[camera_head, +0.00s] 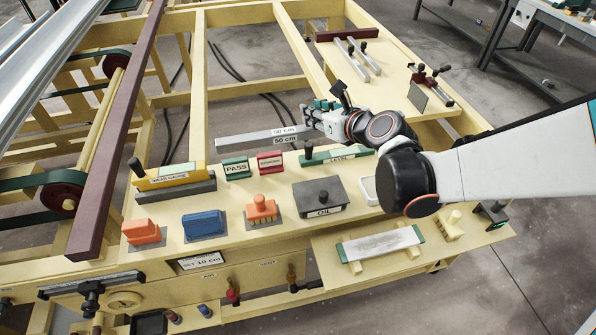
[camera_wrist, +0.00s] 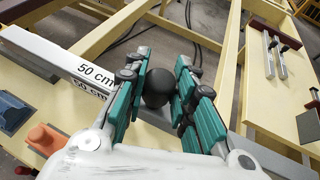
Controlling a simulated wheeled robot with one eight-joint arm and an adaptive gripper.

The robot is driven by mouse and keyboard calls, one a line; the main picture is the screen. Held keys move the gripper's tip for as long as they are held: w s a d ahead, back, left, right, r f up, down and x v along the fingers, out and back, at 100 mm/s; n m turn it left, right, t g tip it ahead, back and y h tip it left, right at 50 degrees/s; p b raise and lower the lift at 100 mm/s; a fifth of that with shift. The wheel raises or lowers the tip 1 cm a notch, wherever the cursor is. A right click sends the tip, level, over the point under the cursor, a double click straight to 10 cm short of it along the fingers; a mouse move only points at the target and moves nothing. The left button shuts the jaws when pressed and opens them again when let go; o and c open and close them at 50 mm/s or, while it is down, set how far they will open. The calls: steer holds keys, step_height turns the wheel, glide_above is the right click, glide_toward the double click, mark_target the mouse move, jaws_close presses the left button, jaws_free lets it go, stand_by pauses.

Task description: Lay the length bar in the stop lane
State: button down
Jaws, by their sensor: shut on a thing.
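The length bar (camera_head: 240,140) is a long grey bar marked "50 cm" on its top and side. In the head view it extends left from my gripper (camera_head: 322,112), above the gap behind the front bench. In the wrist view the bar (camera_wrist: 55,62) runs off to the upper left. A round black knob (camera_wrist: 157,85) sits between the teal finger pads of my gripper (camera_wrist: 160,92), which is shut on it. The fingers hide the near end of the bar. I cannot tell which part of the bench is the stop lane.
Two metal bars with black knobs (camera_head: 363,62) lie on the back right board (camera_head: 395,35). The front bench holds a yellow gauge (camera_head: 172,177), PASS block (camera_head: 236,168), red block (camera_head: 270,162), blue block (camera_head: 204,223) and OIL box (camera_head: 318,193). A dark red beam (camera_head: 120,130) stands at left.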

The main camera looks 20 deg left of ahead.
step_height(320, 180, down, 19)
steer(key=b, duration=1.3)
steer(key=shift+f, duration=0.2)
steer(key=c, duration=1.3)
jaws_free()
steer(key=shift+c, duration=0.2)
